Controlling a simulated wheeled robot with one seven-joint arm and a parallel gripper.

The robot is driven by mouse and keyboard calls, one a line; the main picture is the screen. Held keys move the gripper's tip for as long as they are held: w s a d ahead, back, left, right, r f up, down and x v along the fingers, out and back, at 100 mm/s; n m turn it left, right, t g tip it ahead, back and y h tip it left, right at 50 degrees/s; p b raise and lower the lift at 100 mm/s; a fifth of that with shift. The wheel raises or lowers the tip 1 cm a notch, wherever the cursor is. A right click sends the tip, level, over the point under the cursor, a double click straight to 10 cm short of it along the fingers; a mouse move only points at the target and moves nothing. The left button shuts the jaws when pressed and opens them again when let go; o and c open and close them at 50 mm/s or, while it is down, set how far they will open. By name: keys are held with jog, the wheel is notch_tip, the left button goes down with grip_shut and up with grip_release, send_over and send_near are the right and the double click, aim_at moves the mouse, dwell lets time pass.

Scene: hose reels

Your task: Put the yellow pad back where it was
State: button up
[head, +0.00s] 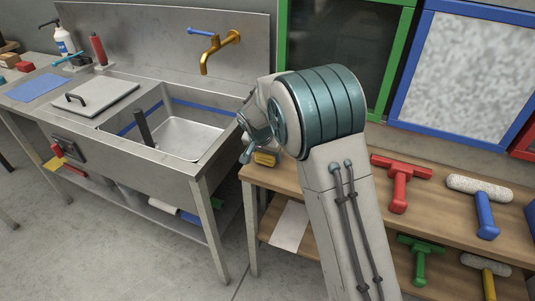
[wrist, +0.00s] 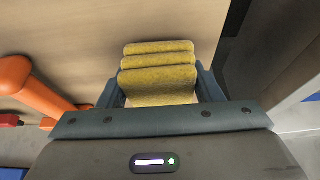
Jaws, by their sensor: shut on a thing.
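The yellow pad (head: 266,158) shows in the head view by the left end of the wooden bench, partly hidden by my arm. In the wrist view the yellow pad (wrist: 158,72) has a ridged, stepped shape and sits between my two fingers. My gripper (wrist: 160,92) is shut on it, one finger at each side. In the head view my gripper (head: 252,147) points down beside the sink's right edge. The wooden top lies behind the pad; I cannot tell whether the pad touches it.
The wooden bench (head: 262,178) holds a red squeegee-like tool (head: 400,178) and a roller with a blue handle (head: 482,200). The steel sink (head: 185,138) stands to the left with a brass tap (head: 212,47). An orange rod-like thing (wrist: 35,88) lies left of my gripper in the wrist view.

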jog(key=shift+f, duration=0.25)
jog(key=shift+f, duration=0.1)
jog(key=o, duration=1.2)
jog(key=shift+r, duration=0.4)
jog(key=v, duration=1.1)
jog(key=shift+r, duration=0.25)
